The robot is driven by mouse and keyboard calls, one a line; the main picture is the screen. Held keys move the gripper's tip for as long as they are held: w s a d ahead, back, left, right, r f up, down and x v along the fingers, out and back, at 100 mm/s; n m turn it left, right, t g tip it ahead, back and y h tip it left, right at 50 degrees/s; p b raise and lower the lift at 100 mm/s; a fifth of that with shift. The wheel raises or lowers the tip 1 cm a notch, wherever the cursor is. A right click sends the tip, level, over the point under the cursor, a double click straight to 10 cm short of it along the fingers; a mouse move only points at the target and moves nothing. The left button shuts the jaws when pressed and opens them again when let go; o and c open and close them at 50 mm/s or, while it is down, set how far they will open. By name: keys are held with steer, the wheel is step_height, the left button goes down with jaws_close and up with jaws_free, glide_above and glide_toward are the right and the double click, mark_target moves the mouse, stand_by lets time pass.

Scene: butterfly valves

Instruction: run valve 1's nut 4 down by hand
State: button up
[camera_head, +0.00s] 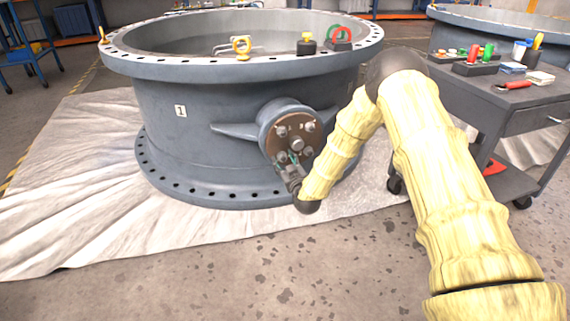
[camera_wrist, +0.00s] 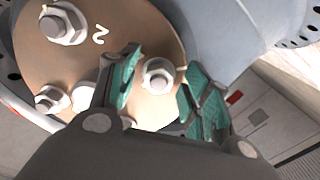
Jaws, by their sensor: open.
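Valve 1 (camera_head: 225,130) is a large grey ring body with a "1" label (camera_head: 180,111) on its wall. Its side boss carries a round brown plate (camera_head: 293,121) with several nuts around a central stub (camera_head: 296,144). Gaps show beside the nut. That nut's number is not visible. Another nut (camera_wrist: 64,22) sits beside a "2" mark. The fingers hide part of the plate.
A dark cart (camera_head: 500,95) at right holds coloured parts and a red-handled tool (camera_head: 511,86). White sheeting (camera_head: 75,190) covers the floor under the valve. Another valve (camera_head: 500,25) stands behind.

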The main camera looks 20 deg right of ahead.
steer(key=c, duration=1)
